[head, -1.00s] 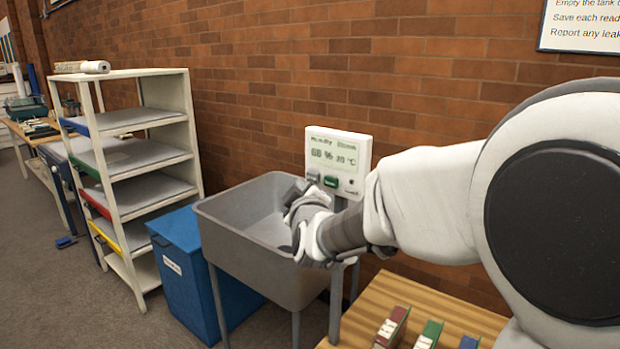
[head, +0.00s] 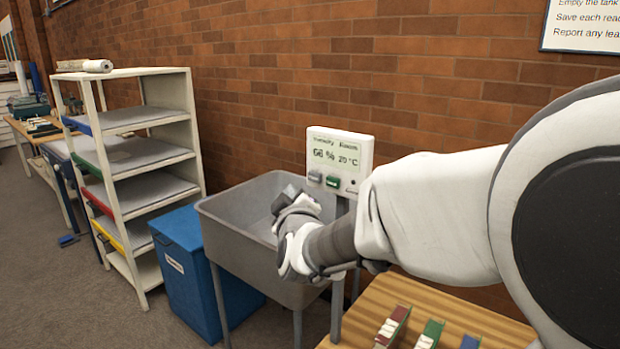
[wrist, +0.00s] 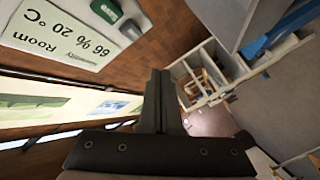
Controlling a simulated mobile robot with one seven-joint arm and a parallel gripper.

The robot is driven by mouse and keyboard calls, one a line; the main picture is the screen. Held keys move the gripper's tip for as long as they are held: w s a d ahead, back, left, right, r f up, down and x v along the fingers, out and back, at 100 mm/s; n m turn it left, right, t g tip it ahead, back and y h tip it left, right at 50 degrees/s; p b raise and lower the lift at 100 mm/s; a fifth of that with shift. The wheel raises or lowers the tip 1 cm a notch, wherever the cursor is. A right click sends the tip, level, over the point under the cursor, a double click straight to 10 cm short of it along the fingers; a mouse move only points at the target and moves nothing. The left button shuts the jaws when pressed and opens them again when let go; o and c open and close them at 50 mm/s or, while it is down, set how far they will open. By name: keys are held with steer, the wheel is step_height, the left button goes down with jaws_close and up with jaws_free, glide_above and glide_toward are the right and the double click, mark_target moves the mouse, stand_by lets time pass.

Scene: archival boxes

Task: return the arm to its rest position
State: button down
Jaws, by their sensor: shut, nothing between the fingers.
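My gripper (head: 284,198) is in front of the grey sink (head: 225,212) in the head view, with my arm reaching in from the right. In the wrist view my gripper's fingers (wrist: 160,78) are together, with nothing between them. A white humidity panel (head: 340,160) on a stand is just behind and right of my gripper. It reads 66 % and 20 °C and has a grey and a green button. My gripper is apart from the buttons. The panel also shows upside down at the upper left of the wrist view (wrist: 62,25).
A blue bin (head: 182,262) stands left of the sink, beside a white shelf rack (head: 150,200). A wooden table (head: 385,300) with small red, green and blue items is below my arm. A brick wall runs behind. Floor at the left front is open.

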steer(key=s+d+f+m+g+h, duration=0.1)
steer(key=s+d+f+m+g, duration=0.4)
steer(key=s, duration=0.6)
steer(key=s+d+m+g+h, duration=0.1)
steer(key=s+d+m+g, duration=0.2)
steer(key=s+d, duration=0.55)
steer(key=s+d+f+m+g, duration=0.3)
steer(key=s+d+m, duration=0.1)
steer(key=s, duration=0.8)
step_height(320, 180, up, 15)
steer(key=p, duration=1.4)
steer(key=shift+w+a+f+n, duration=0.15)
steer(key=shift+w+a+n, duration=0.1)
steer(key=shift+n, duration=0.05)
steer(key=shift+d, duration=0.25)
